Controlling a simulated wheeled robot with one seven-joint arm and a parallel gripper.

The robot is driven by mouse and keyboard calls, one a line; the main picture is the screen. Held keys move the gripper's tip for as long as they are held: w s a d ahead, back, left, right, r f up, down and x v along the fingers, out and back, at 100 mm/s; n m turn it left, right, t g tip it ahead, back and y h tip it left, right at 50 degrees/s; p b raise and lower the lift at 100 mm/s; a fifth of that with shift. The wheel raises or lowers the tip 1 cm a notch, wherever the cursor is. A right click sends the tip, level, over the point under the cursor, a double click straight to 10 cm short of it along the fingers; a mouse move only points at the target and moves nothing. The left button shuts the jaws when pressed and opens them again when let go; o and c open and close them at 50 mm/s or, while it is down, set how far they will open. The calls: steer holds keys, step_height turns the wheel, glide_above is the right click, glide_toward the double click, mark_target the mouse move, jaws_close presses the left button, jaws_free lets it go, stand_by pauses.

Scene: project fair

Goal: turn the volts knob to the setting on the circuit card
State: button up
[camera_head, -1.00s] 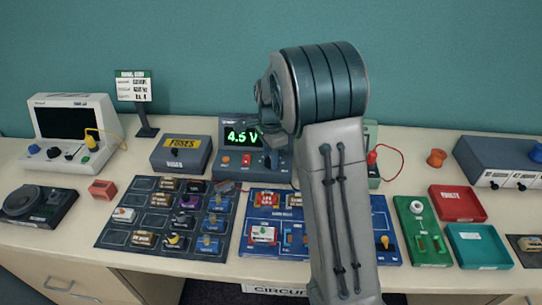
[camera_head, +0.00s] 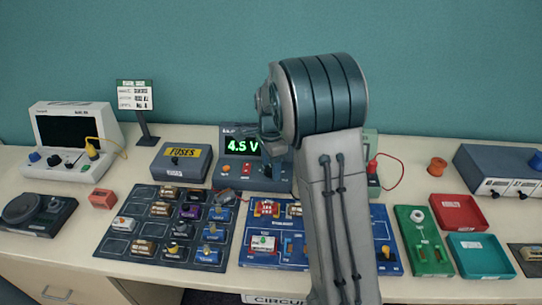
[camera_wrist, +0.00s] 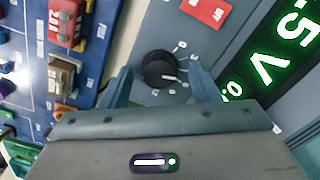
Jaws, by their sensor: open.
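The volts knob (camera_wrist: 158,70) is a round black dial on the grey meter box, ringed by small white marks, with a white pointer line towards its right. In the wrist view my gripper (camera_wrist: 161,82) is open, one finger on each side of the knob; I cannot tell whether they touch it. The meter box (camera_head: 232,173) has a green display (camera_head: 243,146) reading 4.5 V. In the head view my arm hides the knob. A small card on a stand (camera_head: 134,97) stands at the back left; its print is too small to read.
Before the box lie a dark parts tray (camera_head: 119,238) and a blue circuit board (camera_head: 290,256). A grey fuses box (camera_head: 181,163) stands left. Red (camera_head: 459,212) and teal (camera_head: 480,254) trays lie right.

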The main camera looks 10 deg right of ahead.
mark_target(271, 168)
step_height(271, 168, up, 14)
steer(key=shift+f, duration=0.15)
stand_by(0.4)
steer(key=s+f+n+t, duration=0.1)
steer(key=s+n, duration=0.6)
steer(key=s, duration=0.7)
steer(key=s+f+n+t, duration=0.2)
steer(key=s+n, duration=0.6)
steer(key=s, duration=0.6)
steer(key=shift+f+n, duration=0.3)
steer(key=shift+f, duration=0.6)
